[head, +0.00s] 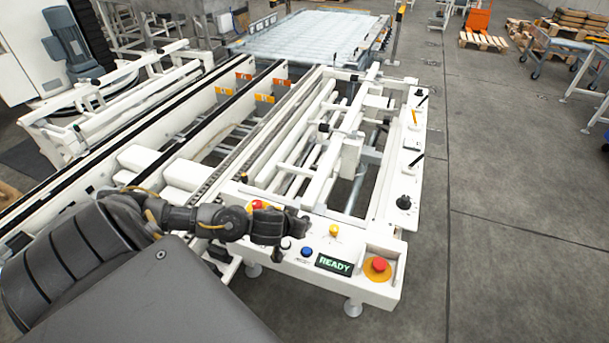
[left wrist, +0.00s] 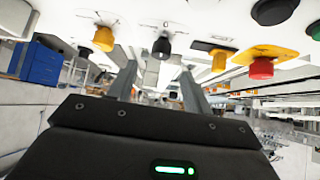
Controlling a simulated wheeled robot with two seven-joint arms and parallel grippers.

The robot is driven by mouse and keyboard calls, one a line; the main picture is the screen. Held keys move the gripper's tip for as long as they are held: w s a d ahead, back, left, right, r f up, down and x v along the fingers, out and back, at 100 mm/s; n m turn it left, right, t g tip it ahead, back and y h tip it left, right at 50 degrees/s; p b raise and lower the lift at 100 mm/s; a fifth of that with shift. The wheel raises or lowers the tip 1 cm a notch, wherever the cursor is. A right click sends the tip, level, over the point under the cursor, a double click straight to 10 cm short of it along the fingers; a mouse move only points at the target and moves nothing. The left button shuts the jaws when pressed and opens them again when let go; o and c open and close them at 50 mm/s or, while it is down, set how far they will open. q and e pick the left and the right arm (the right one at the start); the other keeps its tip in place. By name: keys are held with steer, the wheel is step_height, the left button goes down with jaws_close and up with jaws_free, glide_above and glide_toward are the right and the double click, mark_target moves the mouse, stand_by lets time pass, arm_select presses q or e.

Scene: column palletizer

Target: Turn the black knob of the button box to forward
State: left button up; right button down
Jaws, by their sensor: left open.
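The button box is the white panel (head: 350,284) at the near end of the conveyor frame, with a green READY display (head: 334,262). My left gripper (head: 301,222) is over its left part in the head view. In the left wrist view the two fingers of my left gripper (left wrist: 158,82) stand apart and are empty. A black knob (left wrist: 161,47) shows just beyond the fingertips, roughly between them. I cannot tell if they touch it, and its setting is not clear. In the head view my gripper seems to hide this knob. My right gripper is not in view.
On the box are a red emergency stop (head: 378,264), a blue button (head: 306,252), a yellow button (head: 333,230) and a red button (head: 257,204) close to my arm. Another black knob (head: 404,202) is on the right rail. The floor (head: 510,260) at right is clear.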

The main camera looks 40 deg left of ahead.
mark_target(306, 218)
arm_select(q)
steer(key=x, duration=0.6)
steer(key=shift+w+a+f, duration=0.1)
steer(key=shift+w, duration=0.05)
steer(key=c, duration=1)
